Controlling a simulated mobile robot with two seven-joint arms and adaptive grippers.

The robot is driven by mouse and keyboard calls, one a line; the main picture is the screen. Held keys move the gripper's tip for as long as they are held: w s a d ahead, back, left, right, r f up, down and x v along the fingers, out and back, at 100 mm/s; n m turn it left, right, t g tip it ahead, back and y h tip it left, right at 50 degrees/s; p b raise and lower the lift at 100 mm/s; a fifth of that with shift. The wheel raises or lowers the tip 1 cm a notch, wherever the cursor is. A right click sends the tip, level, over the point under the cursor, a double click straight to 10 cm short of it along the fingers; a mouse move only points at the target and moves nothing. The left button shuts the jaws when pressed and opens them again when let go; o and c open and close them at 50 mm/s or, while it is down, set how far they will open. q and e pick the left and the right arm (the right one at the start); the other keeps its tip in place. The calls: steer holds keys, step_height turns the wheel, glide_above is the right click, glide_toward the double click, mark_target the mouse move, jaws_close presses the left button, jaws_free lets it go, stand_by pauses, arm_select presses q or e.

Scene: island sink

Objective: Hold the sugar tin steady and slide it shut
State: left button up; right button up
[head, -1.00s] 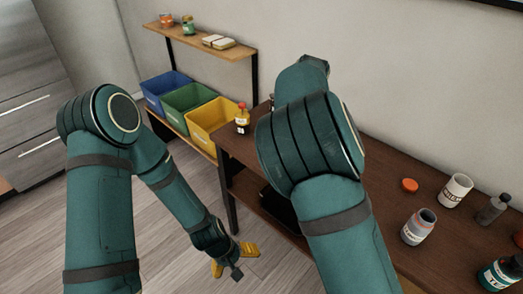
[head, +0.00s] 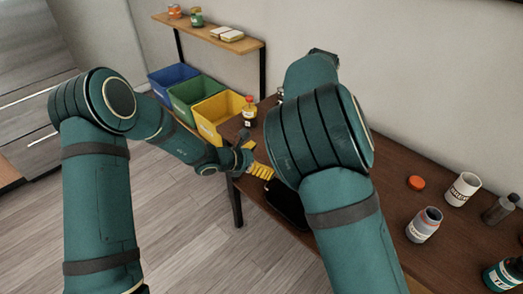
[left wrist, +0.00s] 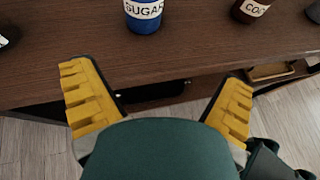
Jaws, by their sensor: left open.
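The sugar tin (left wrist: 143,14) is blue with a white label reading SUGAR. It stands near the table edge at the top of the left wrist view. Its top is cut off by the frame, so its lid does not show. In the head view I cannot make the tin out; my right arm covers that part of the table. My left gripper (head: 262,172) has yellow fingers and is at the table's near edge. In the left wrist view (left wrist: 156,75) its fingers are spread wide and empty, short of the tin. My right gripper does not show.
A dark cocoa container (left wrist: 250,10) stands right of the tin. A red-capped bottle (head: 249,113) is at the table's far end, near a yellow bin (head: 222,113). A jar (head: 424,226), white can (head: 462,190) and orange lid (head: 416,183) are at the right.

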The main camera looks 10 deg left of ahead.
arm_select(q)
steer(key=shift+n+t, duration=0.5)
steer(key=x, duration=0.4)
steer(key=w+r+x, duration=0.1)
steer(key=x, duration=0.4)
steer(key=w+r+x, duration=0.1)
steer(key=x, duration=0.3)
steer(key=shift+w+f, duration=0.1)
steer(key=shift+w, duration=0.2)
steer(key=c, duration=1.4)
steer(key=shift+o, duration=0.2)
